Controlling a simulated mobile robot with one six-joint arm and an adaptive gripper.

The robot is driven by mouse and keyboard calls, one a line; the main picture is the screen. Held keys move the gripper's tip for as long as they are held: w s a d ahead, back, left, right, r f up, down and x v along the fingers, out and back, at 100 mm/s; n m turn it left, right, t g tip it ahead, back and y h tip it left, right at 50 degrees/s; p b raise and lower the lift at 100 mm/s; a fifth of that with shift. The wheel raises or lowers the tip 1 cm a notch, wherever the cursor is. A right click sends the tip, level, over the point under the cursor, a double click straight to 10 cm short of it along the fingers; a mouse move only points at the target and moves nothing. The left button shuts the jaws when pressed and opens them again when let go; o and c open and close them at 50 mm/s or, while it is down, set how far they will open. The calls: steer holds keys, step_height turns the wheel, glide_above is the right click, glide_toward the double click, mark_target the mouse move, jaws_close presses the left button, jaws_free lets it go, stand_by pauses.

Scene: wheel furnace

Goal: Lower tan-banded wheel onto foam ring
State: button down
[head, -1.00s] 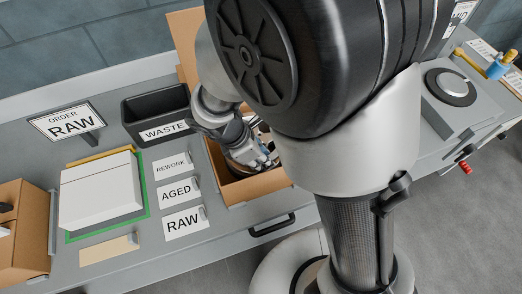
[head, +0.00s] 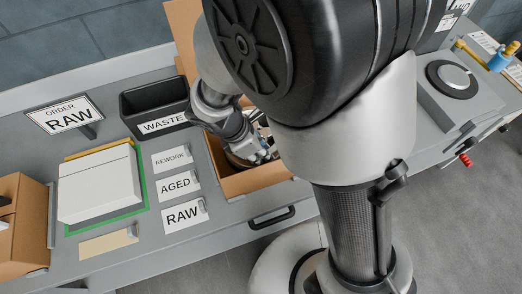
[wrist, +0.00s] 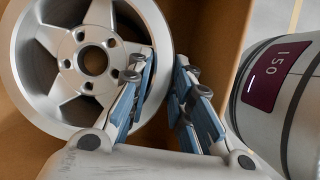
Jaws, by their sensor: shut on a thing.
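A silver five-spoke wheel (wrist: 62,61) is in the cardboard box, seen from its face in the wrist view. No tan band shows on the visible part. My gripper (wrist: 165,75) has its blue-padded fingers closed across the wheel's rim at its right side. In the head view my gripper (head: 262,152) is down inside the box, and my arm hides most of the wheel. I cannot make out a foam ring for certain. A dark ring (head: 436,80) around a pale disc lies on the right-hand bench top.
The open cardboard box (head: 255,183) has walls close around my gripper. A black waste bin (head: 142,101) stands to its left. White boxes (head: 98,185) lie on a green-edged area, beside the RAW card (head: 183,214). Yellow and blue items (head: 497,62) sit far right.

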steer(key=shift+f, duration=0.1)
steer(key=c, duration=1.4)
jaws_free()
steer(key=shift+o, duration=0.5)
steer(key=o, duration=0.5)
steer(key=v, duration=1.2)
steer(key=shift+d, duration=0.1)
